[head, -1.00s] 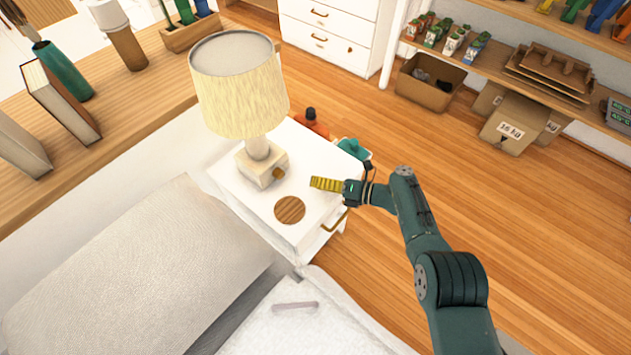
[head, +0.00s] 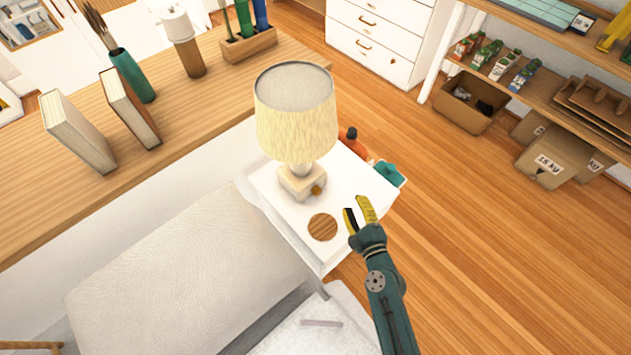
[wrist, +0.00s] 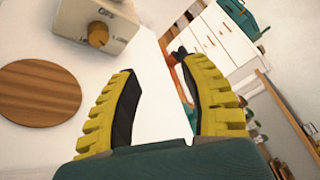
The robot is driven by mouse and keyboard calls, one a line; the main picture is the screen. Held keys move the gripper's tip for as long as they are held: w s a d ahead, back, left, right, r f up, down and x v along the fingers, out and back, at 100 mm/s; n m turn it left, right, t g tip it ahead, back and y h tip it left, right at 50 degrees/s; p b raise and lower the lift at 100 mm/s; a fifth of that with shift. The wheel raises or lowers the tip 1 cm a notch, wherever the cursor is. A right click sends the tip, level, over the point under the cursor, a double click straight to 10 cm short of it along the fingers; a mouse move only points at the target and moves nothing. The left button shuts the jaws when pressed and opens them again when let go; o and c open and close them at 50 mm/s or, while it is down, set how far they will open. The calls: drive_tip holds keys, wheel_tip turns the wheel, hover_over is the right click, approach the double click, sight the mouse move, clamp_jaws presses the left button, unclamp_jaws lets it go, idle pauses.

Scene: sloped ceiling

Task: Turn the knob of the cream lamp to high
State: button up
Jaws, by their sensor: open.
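The cream lamp (head: 297,115) stands on the white nightstand (head: 350,182), with a pale shade and a square base. Its brown knob (head: 316,190) sits on the front of the base. In the wrist view the knob (wrist: 98,34) is at the upper left on the base (wrist: 75,15), with dark lettering around it, including what looks like "OFF" above; the setting is not clear. My gripper (head: 359,214), with yellow ribbed fingers, is open and empty over the nightstand's right side. In the wrist view my gripper (wrist: 165,105) points past the knob, which lies left of both fingers and apart from them.
A round wooden coaster (head: 323,227) lies on the nightstand in front of the lamp. An orange bottle (head: 353,145) and a teal item (head: 388,174) are beyond the nightstand. The bed (head: 190,270) is at left, and a wooden ledge (head: 200,110) runs behind.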

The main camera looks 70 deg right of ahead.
sight(318, 194)
drive_tip(key=a+f, duration=0.1)
drive_tip(key=a, duration=0.1)
drive_tip(key=a+y+p, duration=0.1)
drive_tip(key=a, duration=0.2)
drive_tip(key=a+f+n+y, duration=0.1)
drive_tip(key=a, duration=0.2)
drive_tip(key=shift+w+f+t, duration=0.25)
drive_tip(key=shift+f+t, duration=0.05)
drive_tip(key=shift+f, duration=0.05)
drive_tip(key=shift+w+a, duration=0.1)
drive_tip(key=shift+w, duration=0.1)
drive_tip(key=b+x, duration=0.2)
drive_tip(key=x, duration=1.4)
drive_tip(key=shift+w+f+b, duration=0.2)
drive_tip(key=shift+w+b, duration=0.1)
drive_tip(key=shift+b, duration=0.05)
drive_tip(key=shift+c, duration=0.3)
clamp_jaws()
